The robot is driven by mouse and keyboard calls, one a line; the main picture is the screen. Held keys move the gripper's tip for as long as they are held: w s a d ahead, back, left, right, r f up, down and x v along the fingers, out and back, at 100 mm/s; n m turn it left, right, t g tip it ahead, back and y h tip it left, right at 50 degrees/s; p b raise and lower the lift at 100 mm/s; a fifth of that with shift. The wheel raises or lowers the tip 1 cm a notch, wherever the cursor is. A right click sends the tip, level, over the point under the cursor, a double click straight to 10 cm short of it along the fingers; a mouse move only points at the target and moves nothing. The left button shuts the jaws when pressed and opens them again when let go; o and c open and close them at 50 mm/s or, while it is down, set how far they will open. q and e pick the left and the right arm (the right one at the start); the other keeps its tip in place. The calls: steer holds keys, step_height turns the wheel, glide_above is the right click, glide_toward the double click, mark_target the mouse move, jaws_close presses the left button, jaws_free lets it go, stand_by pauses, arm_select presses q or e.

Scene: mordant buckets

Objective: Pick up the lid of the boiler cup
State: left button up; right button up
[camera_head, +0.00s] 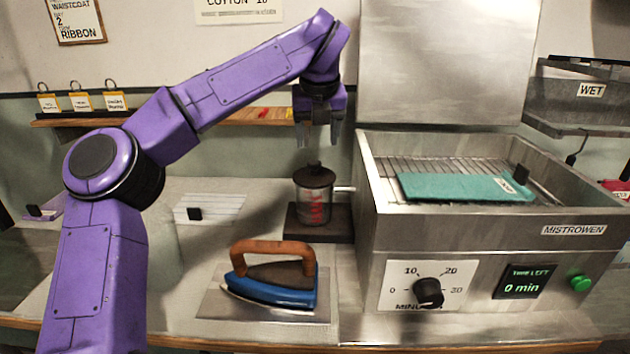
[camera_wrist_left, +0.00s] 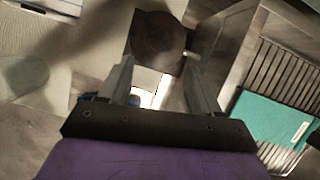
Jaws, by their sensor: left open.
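The boiler cup (camera_head: 314,205) is a clear glass with red marking, standing upright on a dark base (camera_head: 330,224) left of the steel box. Its dark lid (camera_head: 314,177), with a small knob on top, sits on the cup. My left gripper (camera_head: 319,143) is open and empty above the lid, pointing down, with a gap between fingertips and knob. In the left wrist view a dark brown shape (camera_wrist_left: 158,42) lies just beyond the fingertips (camera_wrist_left: 158,72); lid and base are hard to tell apart there. My right gripper is not in view.
A steel box (camera_head: 450,222) with a rack, teal cloth (camera_head: 465,187), dial and timer stands close right of the cup. A blue iron (camera_head: 270,288) with a wooden handle rests in front. A shelf (camera_head: 255,117) is behind. The table left of the cup is mostly clear.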

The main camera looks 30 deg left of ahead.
mark_target(314, 163)
arm_select(q)
steer(key=p+x, duration=0.1)
steer(key=x, duration=0.8)
steer(key=shift+w+a, duration=0.15)
steer(key=shift+a, duration=0.1)
steer(key=c, duration=1.1)
